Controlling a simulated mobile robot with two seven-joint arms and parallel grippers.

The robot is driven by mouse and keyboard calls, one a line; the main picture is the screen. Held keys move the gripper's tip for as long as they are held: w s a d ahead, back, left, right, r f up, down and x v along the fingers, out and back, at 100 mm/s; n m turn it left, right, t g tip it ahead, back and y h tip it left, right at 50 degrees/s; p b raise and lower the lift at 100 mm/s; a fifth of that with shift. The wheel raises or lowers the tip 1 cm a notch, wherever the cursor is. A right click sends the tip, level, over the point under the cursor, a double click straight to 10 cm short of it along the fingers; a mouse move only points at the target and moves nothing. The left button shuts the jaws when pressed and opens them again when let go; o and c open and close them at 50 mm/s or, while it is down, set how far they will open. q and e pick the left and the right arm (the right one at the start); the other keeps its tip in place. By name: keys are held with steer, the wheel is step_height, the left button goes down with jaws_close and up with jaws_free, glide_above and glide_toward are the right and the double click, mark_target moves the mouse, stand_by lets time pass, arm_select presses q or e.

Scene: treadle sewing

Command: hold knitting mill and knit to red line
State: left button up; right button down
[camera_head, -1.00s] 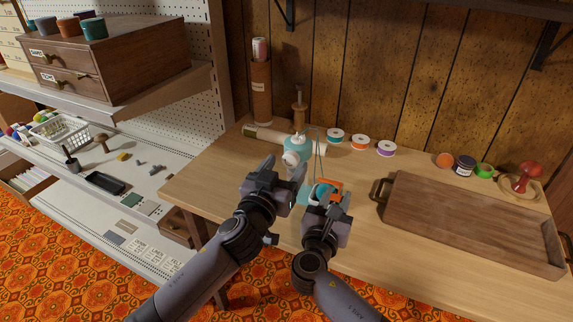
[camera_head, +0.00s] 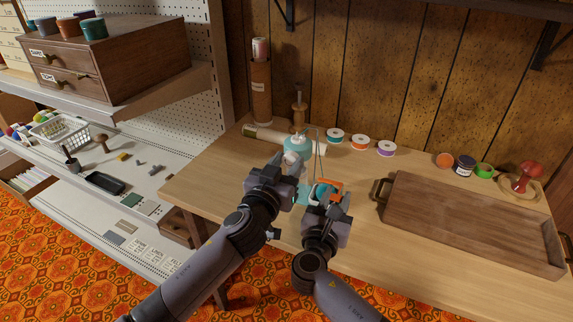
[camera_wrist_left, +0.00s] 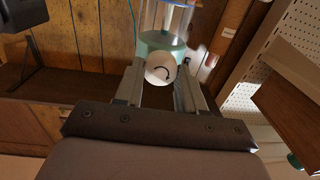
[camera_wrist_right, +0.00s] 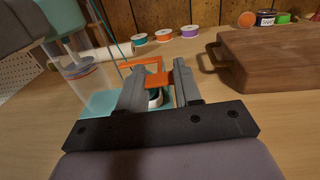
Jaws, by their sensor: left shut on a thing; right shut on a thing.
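The knitting mill (camera_head: 297,145), a teal and white device with a thin wire loop above it, stands on the table in the head view. My left gripper (camera_head: 289,170) is shut on its white round knob (camera_wrist_left: 161,69), which shows a dark curved mark between the fingers in the left wrist view. My right gripper (camera_head: 326,194) is shut on an orange bracket-like part (camera_wrist_right: 156,77) low beside the mill. A teal base (camera_wrist_right: 97,103) lies below.
Several thread spools (camera_head: 360,142) stand behind on the table. A wooden tray (camera_head: 470,222) with handles lies to the right. A cream roll (camera_head: 262,135) lies behind the mill, near a tall brown tube (camera_head: 261,92). The table front between gripper and tray is clear.

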arm_select(q)
steer(key=m, duration=0.4)
steer(key=shift+m, duration=0.3)
steer(key=m, duration=0.4)
steer(key=shift+d+m, duration=0.1)
steer(key=shift+m, duration=0.2)
steer(key=m, duration=0.4)
steer(key=shift+f, duration=0.1)
steer(key=m, duration=0.5)
steer(key=shift+m, duration=0.3)
steer(key=o, duration=1.1)
steer(key=shift+c, duration=0.2)
steer(key=shift+s, duration=0.1)
